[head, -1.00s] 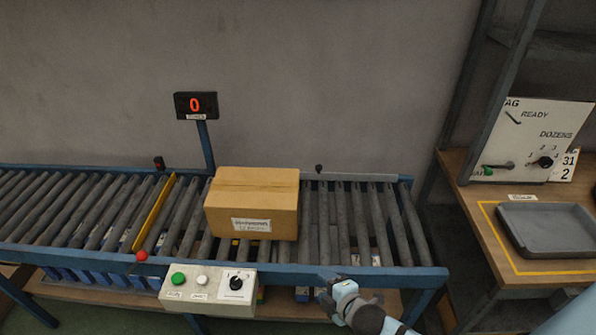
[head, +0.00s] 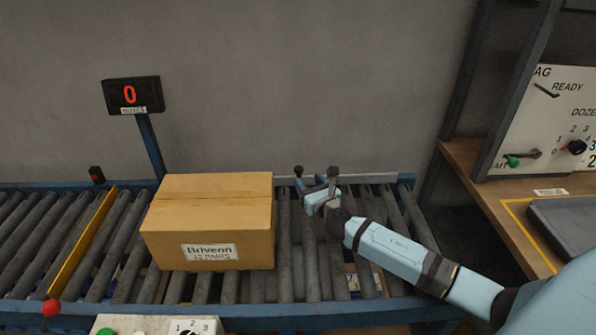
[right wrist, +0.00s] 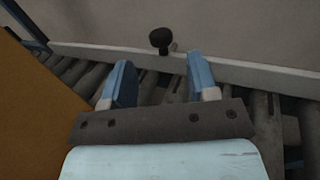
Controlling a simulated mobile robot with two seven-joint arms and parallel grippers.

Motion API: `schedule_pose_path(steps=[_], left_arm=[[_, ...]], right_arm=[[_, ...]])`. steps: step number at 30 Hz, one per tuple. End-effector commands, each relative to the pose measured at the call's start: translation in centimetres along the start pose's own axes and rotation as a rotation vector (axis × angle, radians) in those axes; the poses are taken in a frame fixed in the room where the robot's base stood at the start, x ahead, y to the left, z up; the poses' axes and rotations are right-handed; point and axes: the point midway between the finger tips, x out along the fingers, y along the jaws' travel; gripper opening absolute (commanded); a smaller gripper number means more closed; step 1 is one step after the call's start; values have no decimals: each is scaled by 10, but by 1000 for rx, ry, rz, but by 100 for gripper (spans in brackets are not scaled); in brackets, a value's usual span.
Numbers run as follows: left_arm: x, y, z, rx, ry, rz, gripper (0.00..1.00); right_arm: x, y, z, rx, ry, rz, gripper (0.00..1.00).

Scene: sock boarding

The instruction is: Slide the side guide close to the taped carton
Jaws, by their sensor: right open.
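The taped carton (head: 208,222) sits on the rollers, its label facing me; its side also shows at the left of the right wrist view (right wrist: 32,115). The side guide is a pale rail (head: 381,179) along the far edge of the conveyor, behind the carton. It carries a dark round knob (head: 298,171). In the right wrist view the guide (right wrist: 245,73) crosses the top, with its knob (right wrist: 160,40) ahead of and between my fingers. My right gripper (head: 318,181) is open and empty, just short of the knob. My left gripper is not in view.
A yellow bar (head: 82,243) crosses the rollers left of the carton, with a red ball at its near end. A counter display (head: 131,95) reading 0 stands behind. A wooden bench (head: 480,205) with a grey tray (head: 572,225) is at right.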

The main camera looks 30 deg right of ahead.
Motion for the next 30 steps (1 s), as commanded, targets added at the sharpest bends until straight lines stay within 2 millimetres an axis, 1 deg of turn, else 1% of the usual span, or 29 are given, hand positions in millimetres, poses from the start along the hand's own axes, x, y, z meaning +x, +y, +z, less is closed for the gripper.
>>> schedule_pose_path(steps=[1, 3, 6, 9, 12, 15, 23, 24, 26, 27, 29, 30], left_arm=[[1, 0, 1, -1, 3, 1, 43], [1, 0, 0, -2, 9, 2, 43], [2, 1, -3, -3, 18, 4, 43], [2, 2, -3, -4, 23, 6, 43], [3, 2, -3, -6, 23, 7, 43], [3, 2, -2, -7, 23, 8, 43], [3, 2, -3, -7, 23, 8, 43], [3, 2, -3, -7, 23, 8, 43], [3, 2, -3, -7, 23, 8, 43], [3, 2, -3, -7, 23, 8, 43], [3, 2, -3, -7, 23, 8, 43], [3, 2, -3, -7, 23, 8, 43]], right_arm=[[12, 0, -1, 1, -2, -1, 54], [27, 0, 0, 2, -3, -1, 54], [45, 0, -1, 3, -1, -1, 54], [58, 0, -2, 2, 0, 0, 54], [68, 0, -1, 2, 0, 0, 54], [72, 0, -1, 2, 1, 1, 54], [74, 0, 0, 2, 1, 1, 54], [74, 0, 0, 2, 1, 1, 52], [74, 0, 0, 2, 1, 1, 38], [74, 0, 0, 2, 1, 1, 29], [74, 0, -1, 2, 1, 1, 15], [74, 0, -1, 2, 1, 1, 6]])
